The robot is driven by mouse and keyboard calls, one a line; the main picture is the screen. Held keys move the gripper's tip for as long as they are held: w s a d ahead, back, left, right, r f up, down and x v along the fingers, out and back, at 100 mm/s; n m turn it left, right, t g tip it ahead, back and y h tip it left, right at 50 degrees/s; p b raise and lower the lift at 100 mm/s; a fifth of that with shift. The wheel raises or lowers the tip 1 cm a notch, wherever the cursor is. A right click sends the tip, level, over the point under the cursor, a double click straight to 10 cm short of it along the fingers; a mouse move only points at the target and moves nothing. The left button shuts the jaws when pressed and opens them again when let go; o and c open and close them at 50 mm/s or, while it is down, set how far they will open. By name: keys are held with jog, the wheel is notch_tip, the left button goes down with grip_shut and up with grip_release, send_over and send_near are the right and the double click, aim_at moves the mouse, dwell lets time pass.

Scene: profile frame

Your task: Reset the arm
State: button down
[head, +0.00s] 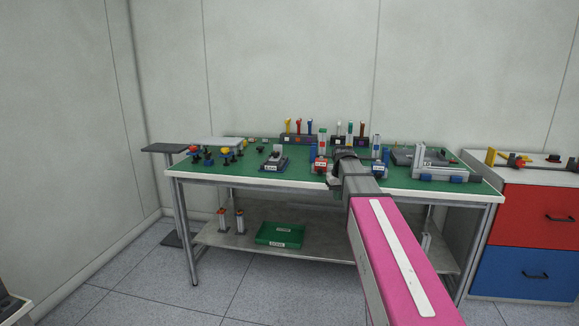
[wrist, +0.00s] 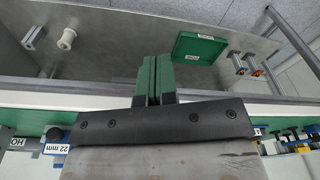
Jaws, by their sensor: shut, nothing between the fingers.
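My gripper (wrist: 155,75) shows in the wrist view as two green fingers pressed together, with nothing between them. The fingers reach past the white front edge of the workbench (wrist: 270,112), with the lower shelf in view beyond them. In the head view my arm stretches from the lower right to the front right of the workbench (head: 225,179). My fingertips are hard to make out there, at the dark wrist end near the bench's front edge.
The green bench top carries fixtures, including a grey vise-like block (head: 273,160), coloured-handle tools (head: 298,127) and a grey frame (head: 433,160). A green tray (head: 280,235) lies on the lower shelf (head: 330,248). A red-and-blue drawer cabinet (head: 538,215) stands at right.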

jog(key=s+f+m+g, duration=0.1)
jog(key=s+f+m, duration=0.1)
jog(key=s+f, duration=2)
notch_tip(320, 180, down, 2)
jog(key=shift+s+f, duration=0.15)
jog(key=shift+s, duration=0.15)
